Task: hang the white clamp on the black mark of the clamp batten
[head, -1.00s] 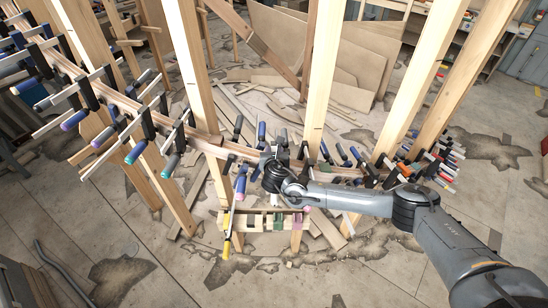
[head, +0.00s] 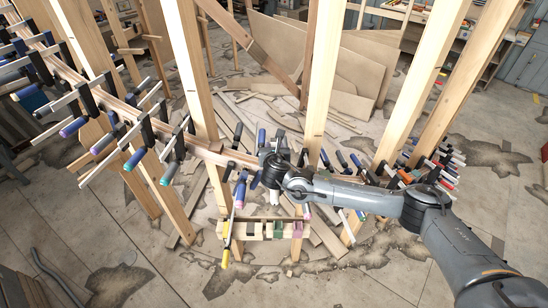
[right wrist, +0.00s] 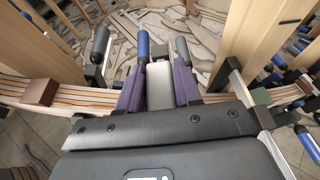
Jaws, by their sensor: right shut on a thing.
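My right gripper (head: 273,182) is at the curved stringer, just above and behind the clamp batten (head: 254,236). In the right wrist view its two purple fingers (right wrist: 158,88) are shut on a pale grey-white piece, which looks like part of the white clamp (right wrist: 160,86). A white piece also shows below the gripper in the head view (head: 287,205). The rest of the held clamp is hidden by the gripper. My left gripper is not in view.
The curved laminated stringer (right wrist: 50,95) runs across behind the gripper, with many clamps on it. Tall wooden posts (head: 319,85) stand close on both sides. Plywood sheets (head: 340,55) lean behind.

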